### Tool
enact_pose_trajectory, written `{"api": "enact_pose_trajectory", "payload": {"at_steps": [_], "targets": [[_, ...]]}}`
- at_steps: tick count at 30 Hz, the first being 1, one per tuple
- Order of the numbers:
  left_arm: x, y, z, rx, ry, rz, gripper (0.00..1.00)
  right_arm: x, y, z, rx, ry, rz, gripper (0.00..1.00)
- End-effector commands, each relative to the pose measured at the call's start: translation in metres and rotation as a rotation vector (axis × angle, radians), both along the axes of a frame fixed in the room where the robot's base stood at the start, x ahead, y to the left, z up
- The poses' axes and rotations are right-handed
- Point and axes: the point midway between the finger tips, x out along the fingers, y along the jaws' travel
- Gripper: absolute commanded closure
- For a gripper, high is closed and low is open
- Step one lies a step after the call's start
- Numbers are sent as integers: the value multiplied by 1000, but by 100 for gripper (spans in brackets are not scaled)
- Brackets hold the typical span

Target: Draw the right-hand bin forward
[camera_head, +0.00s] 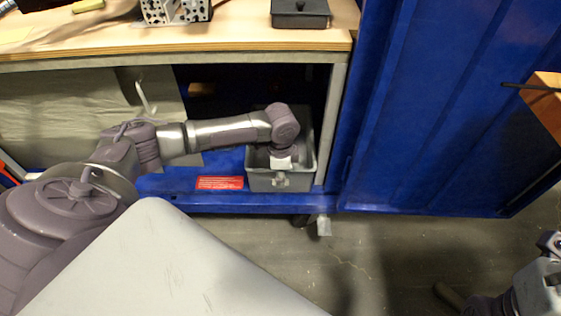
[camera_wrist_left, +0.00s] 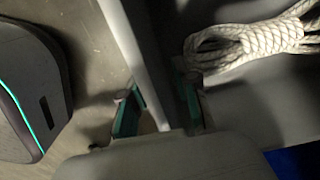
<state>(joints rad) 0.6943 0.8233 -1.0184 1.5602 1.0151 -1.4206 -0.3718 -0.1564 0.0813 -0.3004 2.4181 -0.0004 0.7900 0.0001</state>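The grey right-hand bin (camera_head: 308,172) stands on the blue lower shelf under the workbench, at its right end, beside the bench leg. My left gripper (camera_head: 281,160) reaches down over the bin's front wall; my wrist hides most of the fingers in the head view. A coil of pale rope (camera_wrist_left: 250,40) lies inside the bin. Part of my right arm shows at the lower right; its fingers cannot be made out.
A blue panel (camera_head: 440,120) stands close right of the bin. A grey cloth (camera_head: 60,110) hangs under the bench at left. A dark lidded box (camera_head: 300,13) sits on the benchtop (camera_head: 240,35). The floor (camera_head: 350,265) before the bin is clear.

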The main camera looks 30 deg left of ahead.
Motion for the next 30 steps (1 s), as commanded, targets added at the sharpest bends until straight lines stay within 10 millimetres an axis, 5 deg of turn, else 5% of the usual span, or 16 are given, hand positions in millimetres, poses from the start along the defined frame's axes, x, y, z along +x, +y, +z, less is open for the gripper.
{"api": "enact_pose_trajectory", "payload": {"at_steps": [10,21,30], "targets": [[1,0,4,0,-1,0,65,0,0,0,-1,0,-1,66],[1,0,60,-1,-3,0,65,0,0,0,0,0,0,66],[0,0,75,0,0,0,65,0,0,0,0,0,0,66]]}}
